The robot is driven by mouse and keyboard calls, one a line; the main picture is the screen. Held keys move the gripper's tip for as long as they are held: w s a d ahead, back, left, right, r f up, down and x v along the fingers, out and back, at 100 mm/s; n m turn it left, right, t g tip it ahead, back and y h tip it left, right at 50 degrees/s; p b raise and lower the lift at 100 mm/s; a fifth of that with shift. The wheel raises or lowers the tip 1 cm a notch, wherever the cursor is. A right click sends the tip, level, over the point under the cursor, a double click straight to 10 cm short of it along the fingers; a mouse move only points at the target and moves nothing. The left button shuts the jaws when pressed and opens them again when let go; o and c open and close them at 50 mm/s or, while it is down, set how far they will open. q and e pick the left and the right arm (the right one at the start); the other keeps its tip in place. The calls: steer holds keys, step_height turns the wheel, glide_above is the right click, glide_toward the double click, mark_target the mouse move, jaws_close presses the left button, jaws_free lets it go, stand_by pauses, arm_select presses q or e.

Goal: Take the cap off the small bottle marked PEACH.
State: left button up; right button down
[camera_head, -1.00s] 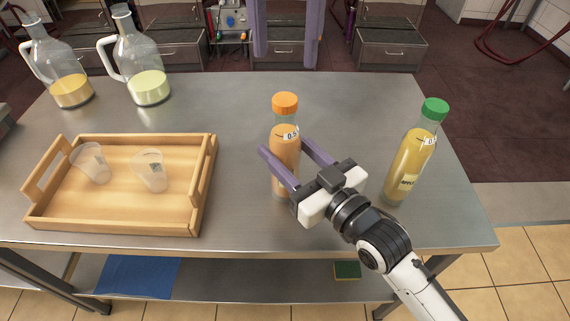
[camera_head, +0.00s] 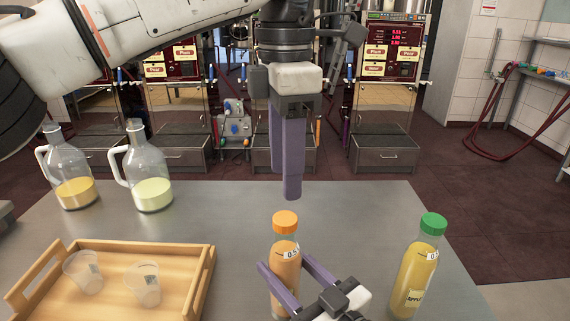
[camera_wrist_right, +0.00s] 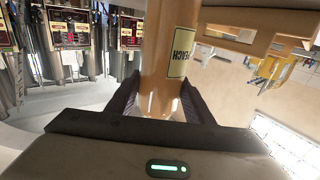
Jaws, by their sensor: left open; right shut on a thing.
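The PEACH bottle (camera_head: 284,262) stands upright on the steel table, filled with orange liquid and topped by an orange cap (camera_head: 285,222). Its PEACH label (camera_wrist_right: 181,52) appears upside down in the right wrist view. My right gripper (camera_head: 286,284) is shut around the bottle's body, one finger on each side; the fingers also show in the right wrist view (camera_wrist_right: 160,98). My left gripper (camera_head: 290,195) points down just above the cap, with a small gap below the fingertips. It is open and empty, its fingers nearly lined up in this view.
A green-capped APPLE bottle (camera_head: 415,270) stands to the right. A wooden tray (camera_head: 205,262) with two clear cups (camera_head: 143,284) lies at the left. Two glass jugs (camera_head: 148,175) stand behind the tray. The table between tray and PEACH bottle is clear.

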mark_target(284, 218)
arm_select(q)
steer(key=m, duration=0.6)
steer(key=shift+m, duration=0.4)
steer(key=m, duration=1.8)
steer(key=shift+m, duration=0.3)
steer(key=shift+f, duration=4)
steer(key=shift+c, duration=0.2)
steer(key=c, duration=1.1)
